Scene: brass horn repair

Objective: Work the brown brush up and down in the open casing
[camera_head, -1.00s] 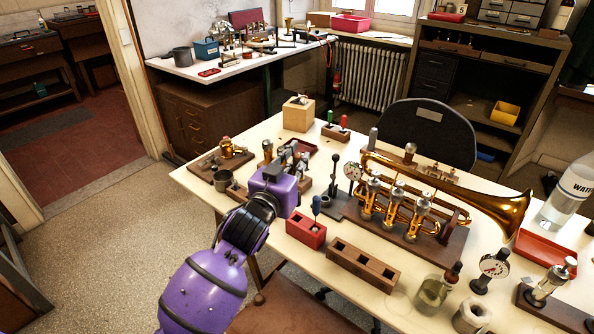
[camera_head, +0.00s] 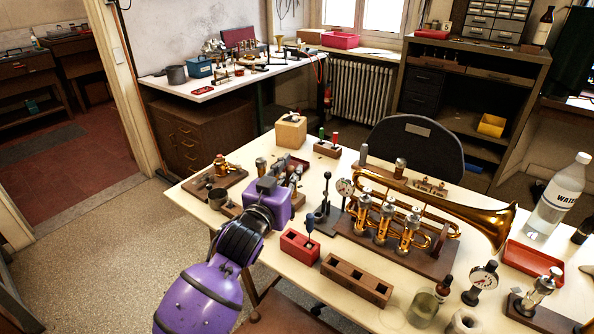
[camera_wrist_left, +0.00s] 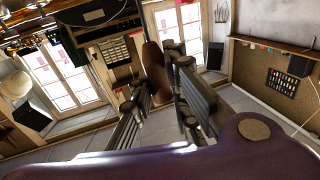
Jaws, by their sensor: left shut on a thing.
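My left gripper (camera_head: 296,172) is above the left part of the cream workbench, its fingers near a dark red tray. In the left wrist view its fingers (camera_wrist_left: 160,92) are shut on a long brown piece, which looks like the brown brush (camera_wrist_left: 153,72). The gripper hides most of the brush in the head view. The brass trumpet (camera_head: 432,207) lies on a dark wooden stand to the right of the gripper, its valves upright. I cannot tell which casing is open. The gripper is apart from the trumpet. My right gripper is not in view.
A red block (camera_head: 300,246) with a blue-handled tool and a wooden block with square holes (camera_head: 356,280) stand at the front. A metal cup (camera_head: 218,197) and a small brass part on a board (camera_head: 222,166) are left. A water bottle (camera_head: 560,195) stands right.

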